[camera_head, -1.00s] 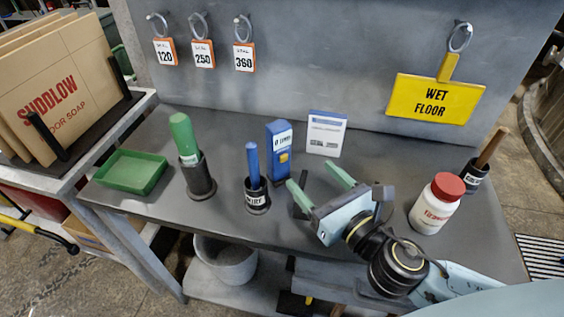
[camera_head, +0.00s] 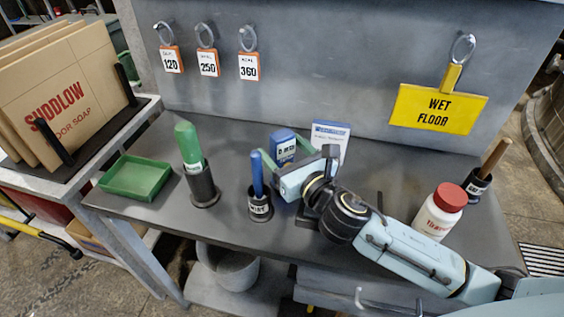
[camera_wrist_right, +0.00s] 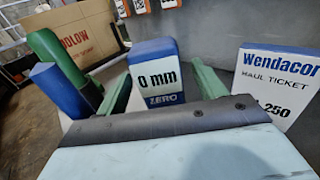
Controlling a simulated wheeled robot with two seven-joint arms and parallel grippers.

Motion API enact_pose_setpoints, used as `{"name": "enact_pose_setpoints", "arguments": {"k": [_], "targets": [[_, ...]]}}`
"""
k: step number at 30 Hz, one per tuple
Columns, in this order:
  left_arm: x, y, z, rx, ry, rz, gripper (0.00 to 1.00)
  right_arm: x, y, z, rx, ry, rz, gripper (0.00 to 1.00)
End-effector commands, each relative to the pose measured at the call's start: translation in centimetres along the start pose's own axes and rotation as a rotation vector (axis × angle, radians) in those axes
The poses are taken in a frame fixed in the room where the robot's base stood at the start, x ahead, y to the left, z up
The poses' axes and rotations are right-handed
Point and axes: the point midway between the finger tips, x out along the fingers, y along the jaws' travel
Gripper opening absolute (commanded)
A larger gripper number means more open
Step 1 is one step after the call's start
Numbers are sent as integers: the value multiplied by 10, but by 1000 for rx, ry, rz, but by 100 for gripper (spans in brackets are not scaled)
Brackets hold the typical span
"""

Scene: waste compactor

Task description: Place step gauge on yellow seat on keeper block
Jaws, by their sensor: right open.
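A blue upright block with a white label reading "0 mm" and "ZERO", which looks like the step gauge (camera_head: 282,146), stands on the grey bench. It also shows in the right wrist view (camera_wrist_right: 157,62). My right gripper (camera_head: 287,152) is open, with its green fingers on either side of this block; the wrist view shows a finger to its left and one to its right (camera_wrist_right: 160,85). I cannot tell whether they touch it. The block's lower part is hidden by my gripper. I cannot make out a yellow seat or keeper block. My left gripper is not in view.
A blue-handled tool in a black holder (camera_head: 259,205) stands close left of my gripper. A white ticket card (camera_head: 331,135) stands just behind right. Further off are a green-handled tool (camera_head: 187,145), a green tray (camera_head: 135,178) and a red-capped bottle (camera_head: 438,215).

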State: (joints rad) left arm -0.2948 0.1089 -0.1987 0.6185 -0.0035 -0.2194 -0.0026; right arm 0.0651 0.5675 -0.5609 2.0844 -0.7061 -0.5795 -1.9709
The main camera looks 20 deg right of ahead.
Motion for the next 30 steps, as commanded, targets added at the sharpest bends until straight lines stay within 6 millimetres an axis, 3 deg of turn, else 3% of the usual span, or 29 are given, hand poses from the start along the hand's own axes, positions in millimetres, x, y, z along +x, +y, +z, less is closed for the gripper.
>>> {"name": "enact_pose_setpoints", "arguments": {"k": [10,24,30], "targets": [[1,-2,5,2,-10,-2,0,9,0,0,-1,0,1,69],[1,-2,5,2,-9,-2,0,9,0,1,-1,-2,1,10],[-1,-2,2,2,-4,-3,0,9,0,4,-2,-2,1,10]]}}
